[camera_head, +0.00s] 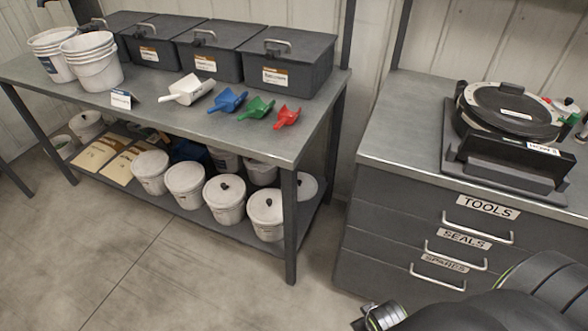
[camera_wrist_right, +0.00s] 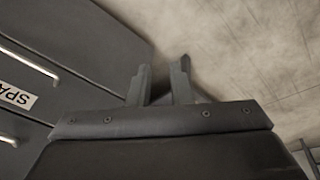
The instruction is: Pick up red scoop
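The red scoop (camera_head: 286,117) lies on the grey metal workbench (camera_head: 190,113), near its front right corner. It is the rightmost in a row with a green scoop (camera_head: 257,107), a blue scoop (camera_head: 227,100) and a white scoop (camera_head: 187,90). My right gripper (camera_wrist_right: 161,82) is open and empty in the right wrist view, its two fingers apart. The right arm shows at the lower right of the head view, low in front of the drawer cabinet and well away from the scoops. My left gripper is not in view.
Lidded dark bins (camera_head: 287,65) stand behind the scoops; white buckets (camera_head: 92,62) stand at the left. The drawer cabinet (camera_head: 390,220) at right carries a round seed-meter device (camera_head: 512,112). The floor (camera_head: 150,265) in front is clear.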

